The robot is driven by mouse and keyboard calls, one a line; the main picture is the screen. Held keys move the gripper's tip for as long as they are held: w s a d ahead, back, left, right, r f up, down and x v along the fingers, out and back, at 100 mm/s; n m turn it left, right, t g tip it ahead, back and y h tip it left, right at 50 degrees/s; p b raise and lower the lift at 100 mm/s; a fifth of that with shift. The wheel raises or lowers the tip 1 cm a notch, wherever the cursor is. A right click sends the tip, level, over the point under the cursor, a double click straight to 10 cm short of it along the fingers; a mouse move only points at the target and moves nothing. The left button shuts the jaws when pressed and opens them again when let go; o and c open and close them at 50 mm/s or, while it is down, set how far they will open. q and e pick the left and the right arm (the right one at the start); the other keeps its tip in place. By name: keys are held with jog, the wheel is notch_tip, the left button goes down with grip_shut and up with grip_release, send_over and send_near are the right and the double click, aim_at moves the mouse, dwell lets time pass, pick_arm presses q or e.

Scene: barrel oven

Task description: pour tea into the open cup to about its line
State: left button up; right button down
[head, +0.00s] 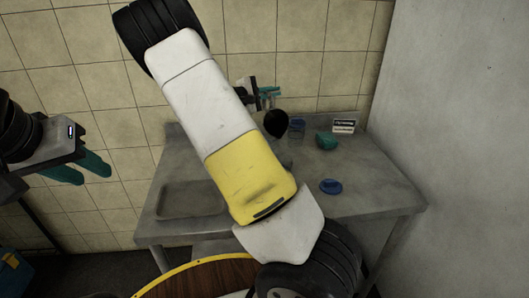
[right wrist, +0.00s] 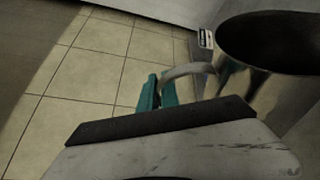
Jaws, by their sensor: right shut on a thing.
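My right gripper (head: 268,97) is shut on the handle of a metal pot with a black top (head: 276,123), held above the back of the metal counter. In the right wrist view, the teal fingers (right wrist: 157,95) are at the pale handle, and the shiny pot (right wrist: 240,88) with its dark round top fills the upper right. A bluish see-through cup (head: 297,127) stands just right of the pot in the head view; its line and contents cannot be made out. No stream of tea shows. My left gripper (head: 84,169) is open and empty at the left, away from the counter.
On the counter (head: 385,195) are a teal rounded object (head: 327,141), a blue disc-like piece (head: 331,186) and a small white-and-black card (head: 344,126). A sink basin (head: 190,200) lies at left. A round wooden top (head: 205,280) is in front. My right arm hides the middle.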

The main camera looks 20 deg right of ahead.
jog(key=shift+s+r+m, duration=0.15)
jog(key=shift+s+m, duration=0.15)
jog(key=shift+s+r+m+p, duration=0.3)
jog(key=shift+r+p, duration=0.05)
jog(key=shift+p, duration=0.25)
jog(key=shift+s+r+m+h+p, duration=0.4)
jog(key=shift+s+r+m, duration=0.1)
jog(key=shift+s+r, duration=0.1)
jog(key=shift+s+f, duration=0.2)
jog(key=shift+s, duration=0.05)
jog(key=shift+f+p, duration=0.1)
jog(key=shift+p, duration=0.4)
jog(key=shift+s+a+f+m+h+p, duration=0.15)
jog(key=shift+s+f+m+p, duration=0.1)
jog(key=shift+s+m+p, duration=0.2)
jog(key=shift+s+f+m+h+p, duration=0.15)
jog(key=shift+s+f+m+p, duration=0.15)
jog(key=shift+s+p, duration=0.2)
dwell(0.8)
jog(key=shift+s+r+m+p, duration=0.3)
jog(key=shift+s+m+p, duration=0.05)
jog(key=shift+s+p, duration=0.05)
dwell(0.8)
